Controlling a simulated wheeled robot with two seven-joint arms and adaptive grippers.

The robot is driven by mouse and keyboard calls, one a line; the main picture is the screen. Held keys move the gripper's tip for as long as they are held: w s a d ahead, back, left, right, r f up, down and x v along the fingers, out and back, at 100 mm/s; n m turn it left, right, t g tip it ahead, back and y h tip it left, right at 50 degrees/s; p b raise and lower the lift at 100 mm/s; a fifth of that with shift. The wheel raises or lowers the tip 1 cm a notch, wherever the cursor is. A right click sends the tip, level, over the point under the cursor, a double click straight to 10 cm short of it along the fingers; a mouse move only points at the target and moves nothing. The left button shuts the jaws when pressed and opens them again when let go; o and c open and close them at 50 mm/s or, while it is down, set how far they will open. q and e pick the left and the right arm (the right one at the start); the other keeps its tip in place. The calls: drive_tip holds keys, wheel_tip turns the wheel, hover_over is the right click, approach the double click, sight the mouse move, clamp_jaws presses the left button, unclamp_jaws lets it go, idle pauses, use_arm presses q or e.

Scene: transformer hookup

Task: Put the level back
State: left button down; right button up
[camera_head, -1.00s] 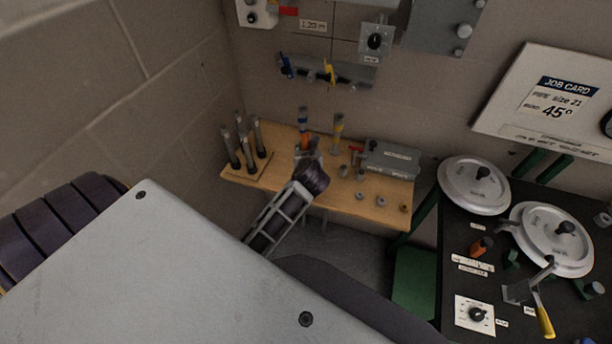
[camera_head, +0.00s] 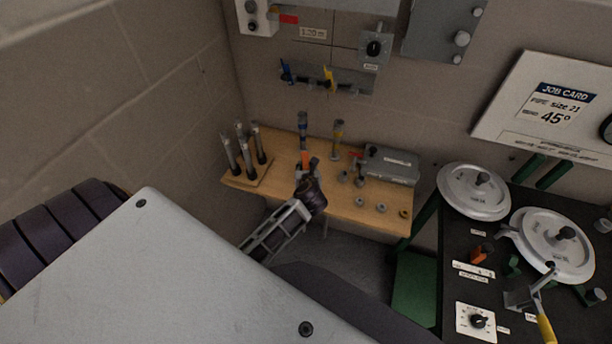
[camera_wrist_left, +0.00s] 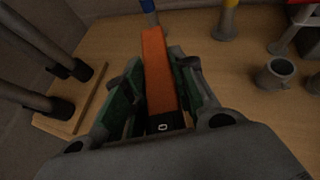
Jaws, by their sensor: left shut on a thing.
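The level (camera_wrist_left: 158,70) is an orange bar with a dark end showing a small light mark. It lies between the green-padded fingers of my left gripper (camera_wrist_left: 158,95) in the left wrist view. In the head view, my left gripper (camera_head: 308,172) is over the front part of the wooden bench, and a little of the orange level (camera_head: 305,158) shows beyond its fingers. The left gripper is shut on the level. I cannot tell whether the level touches the bench top. My right gripper is not in view.
The wooden bench (camera_head: 345,203) carries a rack of dark upright tubes (camera_head: 245,157), blue-banded (camera_head: 303,125) and yellow-banded (camera_head: 338,135) upright pieces, small grey rings and a grey box (camera_head: 390,165). A dark table (camera_head: 455,245) with round white lids stands at right.

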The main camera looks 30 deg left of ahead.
use_arm(q)
drive_tip(key=shift+f, duration=1.7)
drive_tip(key=shift+f, duration=0.15)
drive_tip(key=c, duration=1.2)
unclamp_jaws()
drive_tip(key=shift+o, duration=0.2)
drive_tip(key=shift+v, duration=0.9)
drive_tip(key=v, duration=1)
drive_tip(key=shift+b, duration=0.45)
